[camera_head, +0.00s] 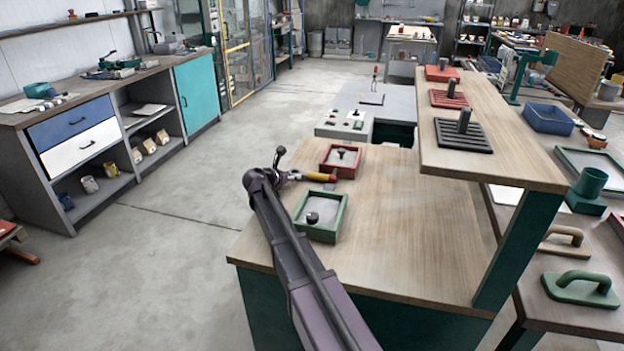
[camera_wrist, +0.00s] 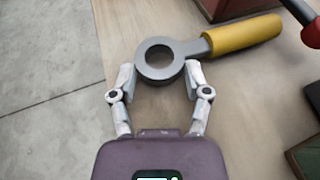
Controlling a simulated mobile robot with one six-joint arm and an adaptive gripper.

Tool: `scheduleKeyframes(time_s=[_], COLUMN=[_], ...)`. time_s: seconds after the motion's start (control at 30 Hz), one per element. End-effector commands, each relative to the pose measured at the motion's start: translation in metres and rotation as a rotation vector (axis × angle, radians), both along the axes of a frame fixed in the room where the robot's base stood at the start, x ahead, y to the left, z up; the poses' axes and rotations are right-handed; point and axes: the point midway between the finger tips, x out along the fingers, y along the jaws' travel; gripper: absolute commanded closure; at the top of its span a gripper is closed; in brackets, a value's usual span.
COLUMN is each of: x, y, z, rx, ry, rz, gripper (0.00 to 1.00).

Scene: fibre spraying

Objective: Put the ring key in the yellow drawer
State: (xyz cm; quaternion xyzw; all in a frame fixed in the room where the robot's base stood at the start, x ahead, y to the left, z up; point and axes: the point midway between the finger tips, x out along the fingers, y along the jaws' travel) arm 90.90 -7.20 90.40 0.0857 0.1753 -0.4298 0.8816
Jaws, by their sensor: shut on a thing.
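The ring key (camera_wrist: 188,49) has a grey ring head and a yellow handle; in the wrist view it lies across the top, handle pointing right. My gripper (camera_wrist: 161,80) is shut on the ring head, one finger on each side of it. In the head view the yellow handle (camera_head: 319,177) shows just right of my gripper (camera_head: 281,176), over the far left part of the wooden bench; the ring is mostly hidden. I cannot tell whether the key touches the bench. No yellow drawer shows; the left cabinet has a blue drawer (camera_head: 72,121) and a white drawer (camera_head: 82,147), both shut.
A red tray (camera_head: 341,160) stands by the handle's end and a green tray (camera_head: 320,216) nearer me, both on the wooden bench (camera_head: 400,215). A raised shelf (camera_head: 490,130) bounds the right. Open floor (camera_head: 190,240) lies left, toward the cabinet.

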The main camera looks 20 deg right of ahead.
Motion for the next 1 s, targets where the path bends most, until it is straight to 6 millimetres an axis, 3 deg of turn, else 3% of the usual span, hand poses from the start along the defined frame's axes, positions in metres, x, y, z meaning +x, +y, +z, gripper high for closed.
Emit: scheduleKeyframes(time_s=[0.2,0.67,1.0], x=[-0.014,-0.016,-0.038], y=[-0.020,-0.023,-0.053], z=[0.000,0.000,0.000], rx=[-0.002,-0.002,0.000], ry=[0.001,0.001,0.000], rz=[0.002,0.002,0.000], gripper=[0.94,0.94,0.94])
